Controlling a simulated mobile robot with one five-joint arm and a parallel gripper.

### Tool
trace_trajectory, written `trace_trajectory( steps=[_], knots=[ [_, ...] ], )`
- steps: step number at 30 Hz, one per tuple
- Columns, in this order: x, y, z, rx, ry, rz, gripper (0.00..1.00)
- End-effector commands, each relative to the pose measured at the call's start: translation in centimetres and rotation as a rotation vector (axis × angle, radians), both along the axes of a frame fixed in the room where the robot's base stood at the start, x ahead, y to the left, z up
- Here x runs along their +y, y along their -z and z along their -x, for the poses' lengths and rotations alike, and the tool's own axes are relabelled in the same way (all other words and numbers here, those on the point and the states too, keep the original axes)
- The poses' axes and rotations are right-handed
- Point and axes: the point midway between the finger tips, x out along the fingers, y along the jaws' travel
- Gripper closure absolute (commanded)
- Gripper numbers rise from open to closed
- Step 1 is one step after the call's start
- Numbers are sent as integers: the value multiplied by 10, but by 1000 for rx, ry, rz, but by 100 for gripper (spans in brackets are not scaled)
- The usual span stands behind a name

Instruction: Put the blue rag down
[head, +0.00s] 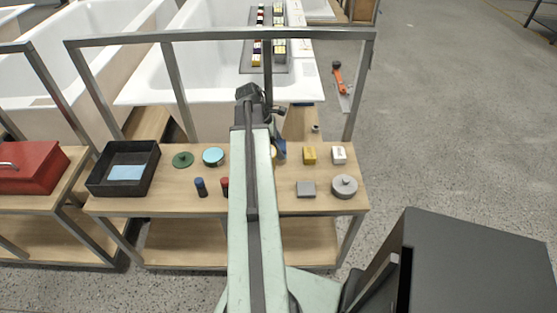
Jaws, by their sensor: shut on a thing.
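My arm reaches from the bottom centre over the wooden-topped bench (145,204). My gripper (279,139), small and partly hidden behind my arm, is shut on a blue thing that looks like the blue rag (281,151). The rag shows as a small dark blue patch just right of my arm, over the bench's back part. I cannot tell whether it touches the bench top. A black tray (97,181) stands at the bench's left end with a flat light blue piece (125,173) in it.
A metal frame (205,36) crosses above; white tubs (205,70) stand behind.

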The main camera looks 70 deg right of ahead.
Motion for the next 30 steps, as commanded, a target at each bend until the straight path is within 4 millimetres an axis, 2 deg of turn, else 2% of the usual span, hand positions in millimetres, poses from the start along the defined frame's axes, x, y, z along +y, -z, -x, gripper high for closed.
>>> trace_trajectory(
  steps=[2, 6, 9, 15, 20, 21, 23, 30],
  knots=[
    [0, 4, 0, 0, 0, 0, 77],
    [0, 29, 0, 0, -1, 0, 77],
    [0, 40, 0, 0, -1, 0, 77],
    [0, 35, -1, 0, -1, 0, 77],
    [0, 40, -1, 0, -2, 0, 77],
    [0, 39, -1, 0, -2, 0, 33],
    [0, 38, -1, 0, -2, 0, 17],
    [2, 39, -1, 0, -1, -4, 17]
  ],
)
